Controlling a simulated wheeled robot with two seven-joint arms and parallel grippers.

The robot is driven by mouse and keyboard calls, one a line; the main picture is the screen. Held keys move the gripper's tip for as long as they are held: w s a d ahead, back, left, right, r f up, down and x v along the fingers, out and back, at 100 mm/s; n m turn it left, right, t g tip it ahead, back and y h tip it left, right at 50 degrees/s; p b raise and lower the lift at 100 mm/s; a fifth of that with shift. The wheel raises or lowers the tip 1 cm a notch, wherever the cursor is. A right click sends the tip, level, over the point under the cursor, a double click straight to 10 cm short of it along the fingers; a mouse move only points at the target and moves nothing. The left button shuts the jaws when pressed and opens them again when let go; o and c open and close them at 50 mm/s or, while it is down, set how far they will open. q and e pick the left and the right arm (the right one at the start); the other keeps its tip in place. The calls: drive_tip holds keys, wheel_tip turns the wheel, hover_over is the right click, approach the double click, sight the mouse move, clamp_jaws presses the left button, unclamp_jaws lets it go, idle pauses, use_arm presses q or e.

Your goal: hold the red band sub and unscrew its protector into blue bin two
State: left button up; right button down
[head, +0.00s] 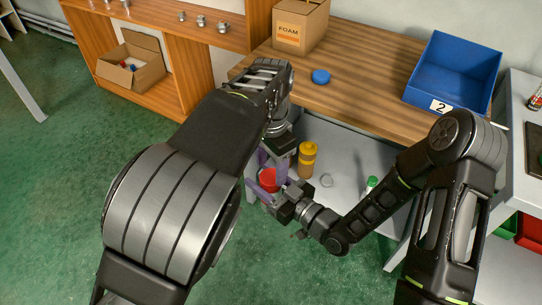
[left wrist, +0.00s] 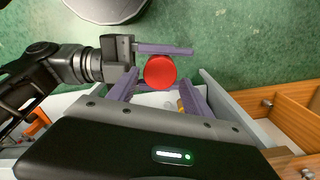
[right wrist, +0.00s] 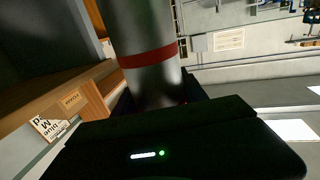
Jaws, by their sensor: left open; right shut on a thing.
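The red band sub (right wrist: 148,62) is a steel cylinder with a red band, and my right gripper (head: 272,193) is shut on it. Its red protector (head: 268,180) faces up in the head view and shows as a round red cap in the left wrist view (left wrist: 160,72). My left gripper (left wrist: 160,88) is open, its purple fingers on either side of the cap's near edge, with no clear contact. In the head view my left arm hides part of this. Blue bin two (head: 455,75) stands at the right on the wooden bench, labelled 2.
A blue cap (head: 321,76) and a FOAM box (head: 301,25) are on the bench (head: 365,65).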

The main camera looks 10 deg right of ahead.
sight(271, 176)
use_arm(q)
drive_tip(key=shift+f, duration=2.15)
drive_tip(key=shift+c, duration=0.2)
drive_tip(key=c, duration=1.2)
drive_tip(key=n, duration=0.6)
drive_tip(key=shift+r+n, duration=0.1)
drive_tip(key=shift+n, duration=0.2)
drive_tip(key=o, duration=1.5)
